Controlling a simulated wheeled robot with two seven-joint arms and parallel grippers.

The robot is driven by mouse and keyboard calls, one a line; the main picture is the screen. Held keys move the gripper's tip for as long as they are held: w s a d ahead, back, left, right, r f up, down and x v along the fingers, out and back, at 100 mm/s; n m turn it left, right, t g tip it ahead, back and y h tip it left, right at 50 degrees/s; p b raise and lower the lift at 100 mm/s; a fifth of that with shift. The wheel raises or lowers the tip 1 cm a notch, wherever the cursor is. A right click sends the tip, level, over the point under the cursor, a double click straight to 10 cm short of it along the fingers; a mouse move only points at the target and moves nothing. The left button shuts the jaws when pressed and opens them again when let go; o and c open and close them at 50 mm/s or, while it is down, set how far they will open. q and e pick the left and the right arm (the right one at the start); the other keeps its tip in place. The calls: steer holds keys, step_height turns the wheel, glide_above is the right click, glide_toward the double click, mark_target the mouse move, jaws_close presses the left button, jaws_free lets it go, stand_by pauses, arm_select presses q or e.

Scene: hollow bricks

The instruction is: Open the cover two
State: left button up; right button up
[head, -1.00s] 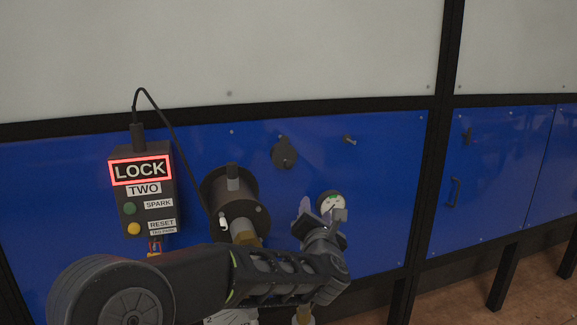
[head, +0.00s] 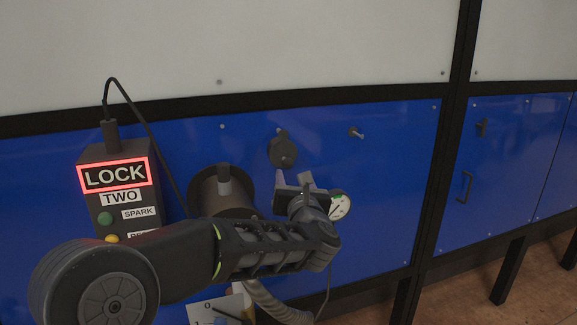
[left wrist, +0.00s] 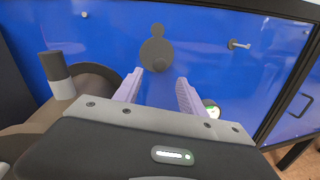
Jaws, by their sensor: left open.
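The likely cover is a dark round disc with a small tab on top (head: 282,152), hanging on the blue panel in the head view. It also shows in the left wrist view (left wrist: 157,52), just beyond my fingertips and roughly centred between them. My left gripper (head: 306,181) is open and empty, just below and right of the disc and apart from it. Its two pale fingers (left wrist: 158,88) stand apart in the wrist view. A control box (head: 117,200) at the left carries a lit red LOCK sign and the label TWO. My right gripper is not seen.
A dark cylinder with a flange (head: 222,187) sticks out of the panel left of my gripper. A round gauge (head: 340,206) is close at its right. A small peg (head: 356,132) juts out upper right. A handle (head: 466,186) is on the right panel.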

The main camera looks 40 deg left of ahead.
mark_target(289, 166)
arm_select(q)
steer(key=p+x, duration=0.2)
steer(key=x, duration=0.4)
steer(key=shift+w+a, duration=0.15)
steer(key=shift+w, duration=0.05)
steer(key=shift+w+a+p, duration=0.4)
steer(key=shift+w+a, duration=0.05)
steer(key=shift+a, duration=0.05)
steer(key=shift+c, duration=0.6)
jaws_close()
